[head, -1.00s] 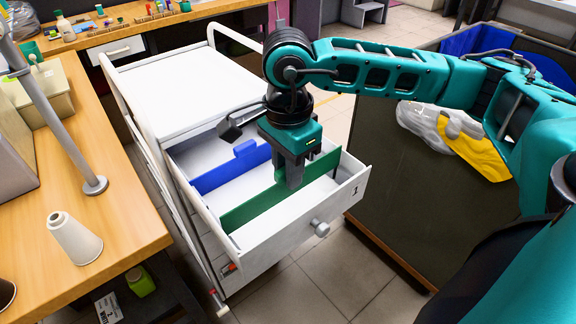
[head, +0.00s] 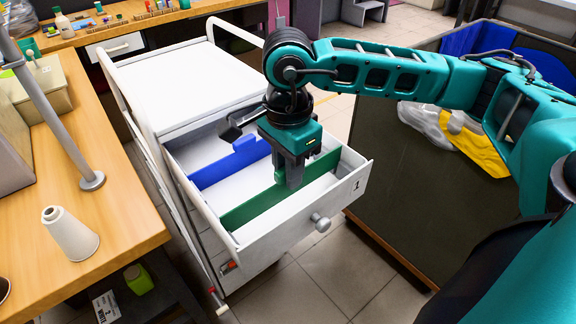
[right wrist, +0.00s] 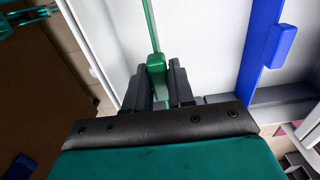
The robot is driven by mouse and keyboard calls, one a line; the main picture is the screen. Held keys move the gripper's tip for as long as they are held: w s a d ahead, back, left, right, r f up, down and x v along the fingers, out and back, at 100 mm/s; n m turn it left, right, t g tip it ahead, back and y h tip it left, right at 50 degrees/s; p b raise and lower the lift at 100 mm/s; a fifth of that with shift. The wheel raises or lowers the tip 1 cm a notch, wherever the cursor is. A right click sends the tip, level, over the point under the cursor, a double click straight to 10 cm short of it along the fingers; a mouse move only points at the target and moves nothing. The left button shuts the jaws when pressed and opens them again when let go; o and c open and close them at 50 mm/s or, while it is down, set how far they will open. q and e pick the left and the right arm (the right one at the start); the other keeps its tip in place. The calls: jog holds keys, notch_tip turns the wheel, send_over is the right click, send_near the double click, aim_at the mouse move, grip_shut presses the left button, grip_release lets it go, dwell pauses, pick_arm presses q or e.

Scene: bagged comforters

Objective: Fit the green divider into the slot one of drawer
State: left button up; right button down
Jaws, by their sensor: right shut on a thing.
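The green divider (head: 254,203) stands on edge inside the open top drawer (head: 289,232) of the white cart, spanning it from side to side. The drawer front carries a "1" label and a round knob. My right gripper (head: 290,182) points down over the drawer, shut on the divider's tab. In the right wrist view the green tab (right wrist: 157,78) sits between my dark fingers (right wrist: 158,88). Whether the divider's ends and lower edge sit in a slot is hidden. My left gripper is not in view.
A blue divider (head: 228,166) stands across the drawer behind the green one. A wooden table (head: 120,205) with a white cone (head: 72,236) is at the left. A dark bin (head: 392,190) with bagged goods (head: 470,145) stands at the right.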

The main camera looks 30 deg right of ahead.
jog(key=shift+f+b, duration=1.2)
jog(key=shift+f, duration=0.1)
dwell(0.4)
jog(key=shift+c, duration=1.2)
grip_release()
jog(key=shift+r, duration=0.15)
jog(key=shift+r+p, duration=2.15)
jog(key=shift+r, duration=1.25)
